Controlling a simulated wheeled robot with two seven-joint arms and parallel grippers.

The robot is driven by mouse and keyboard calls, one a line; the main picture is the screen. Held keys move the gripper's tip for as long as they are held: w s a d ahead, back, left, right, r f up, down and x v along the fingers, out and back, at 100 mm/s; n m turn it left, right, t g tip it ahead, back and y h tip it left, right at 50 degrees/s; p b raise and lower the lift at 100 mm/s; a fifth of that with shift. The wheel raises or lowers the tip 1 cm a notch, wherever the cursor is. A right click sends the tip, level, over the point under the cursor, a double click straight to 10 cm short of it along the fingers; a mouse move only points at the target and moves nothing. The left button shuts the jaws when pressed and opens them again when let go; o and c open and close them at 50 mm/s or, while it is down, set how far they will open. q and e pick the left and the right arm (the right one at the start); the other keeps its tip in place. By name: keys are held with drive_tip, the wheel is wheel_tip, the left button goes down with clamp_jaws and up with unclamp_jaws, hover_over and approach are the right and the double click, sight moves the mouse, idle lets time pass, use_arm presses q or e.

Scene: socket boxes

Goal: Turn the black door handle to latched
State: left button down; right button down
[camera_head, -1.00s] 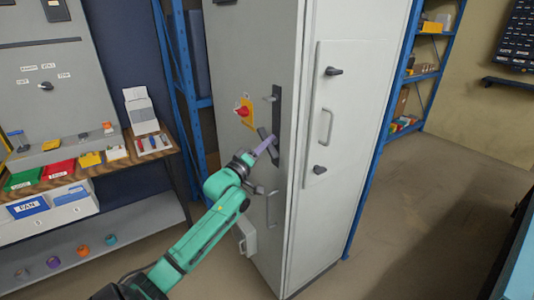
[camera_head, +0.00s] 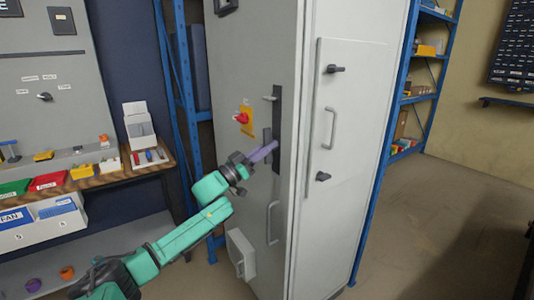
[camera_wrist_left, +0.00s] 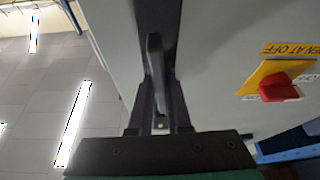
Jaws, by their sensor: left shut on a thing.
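The black door handle (camera_head: 267,135) is a dark bar in front of a black vertical plate (camera_head: 277,118) on the grey cabinet's left face. In the head view it stands nearly upright, close to the plate, with its lower part hidden by my gripper. My left gripper (camera_head: 266,151) reaches it from the lower left and is shut on it. In the left wrist view the handle (camera_wrist_left: 154,65) runs between the two dark fingers (camera_wrist_left: 160,108), in line with the plate behind it. My right gripper is not in view.
A red rotary switch (camera_head: 241,118) on a yellow plate sits left of the handle. A pull handle (camera_head: 271,222) is below. The cabinet's right face has another pull handle (camera_head: 328,127). A bench with coloured bins (camera_head: 47,181) stands left. Floor at right is clear.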

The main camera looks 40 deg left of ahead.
use_arm(q)
drive_tip(key=shift+f+m+h, duration=0.1)
drive_tip(key=shift+m+h, duration=0.3)
drive_tip(key=shift+m, duration=0.4)
drive_tip(key=c, duration=0.9)
unclamp_jaws()
drive_tip(key=shift+o, duration=0.2)
drive_tip(key=shift+s+a+f+b, duration=0.15)
drive_tip(key=shift+s+f+b, duration=0.25)
drive_tip(key=shift+s, duration=0.1)
drive_tip(key=v, duration=1.3)
drive_tip(key=shift+s+r, duration=0.2)
drive_tip(key=shift+r, duration=0.05)
drive_tip(key=shift+a+f, duration=0.1)
